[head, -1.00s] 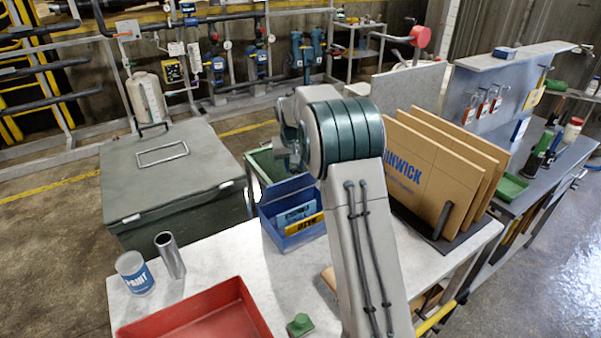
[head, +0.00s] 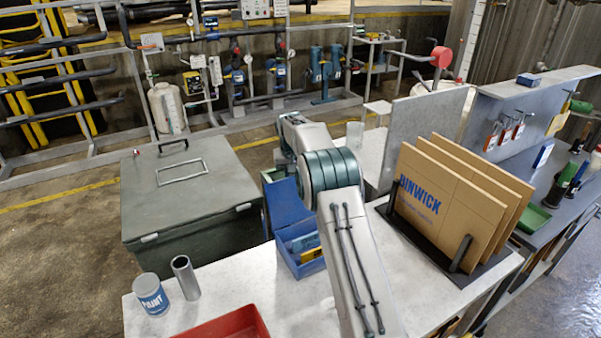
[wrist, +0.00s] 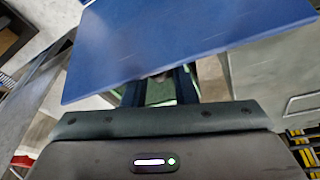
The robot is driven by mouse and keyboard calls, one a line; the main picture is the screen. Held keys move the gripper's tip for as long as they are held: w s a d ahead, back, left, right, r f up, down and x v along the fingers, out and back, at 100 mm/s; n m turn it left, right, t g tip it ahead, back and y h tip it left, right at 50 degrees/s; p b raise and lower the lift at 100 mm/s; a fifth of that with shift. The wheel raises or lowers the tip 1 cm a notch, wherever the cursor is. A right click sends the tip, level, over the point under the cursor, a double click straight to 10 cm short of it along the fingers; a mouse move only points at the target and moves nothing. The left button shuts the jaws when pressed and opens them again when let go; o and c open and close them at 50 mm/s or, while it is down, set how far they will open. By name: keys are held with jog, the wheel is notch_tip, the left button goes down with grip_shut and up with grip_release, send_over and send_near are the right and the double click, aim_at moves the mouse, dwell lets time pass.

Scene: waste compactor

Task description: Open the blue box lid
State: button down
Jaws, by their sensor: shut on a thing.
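The blue box (head: 308,266) stands on the pale worktable with its front open, and a blue and a yellow item show inside. Its blue lid (head: 286,204) is raised and stands steeply at the back of the box. In the wrist view the lid (wrist: 190,38) is a broad blue panel across the top. My gripper (wrist: 160,78) is at the lid's edge there, its two dark fingers partly hidden by the panel, and it is shut on the lid. In the head view my arm hides the gripper and part of the lid.
A grey-green lidded bin (head: 185,195) stands left of the box. A paint can (head: 151,294), a metal tube (head: 185,277) and a red tray (head: 232,325) are on the table's left part. Cardboard sheets (head: 450,205) stand in a black rack to the right.

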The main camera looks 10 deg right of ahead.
jog(key=shift+w+a+f, duration=0.15)
jog(key=shift+a+f, duration=0.35)
jog(key=shift+a, duration=0.15)
jog(key=c, duration=1.2)
grip_release()
jog(key=shift+w+a+f, duration=0.15)
jog(key=shift+w+a, duration=0.05)
jog(key=shift+w, duration=0.05)
jog(key=shift+o, duration=0.2)
jog(key=shift+w+d, duration=0.1)
jog(key=shift+d, duration=0.1)
jog(key=shift+d+r, duration=0.1)
jog(key=shift+r, duration=0.1)
jog(key=b+v, duration=0.2)
jog(key=v, duration=1.1)
jog(key=shift+r+b, duration=0.3)
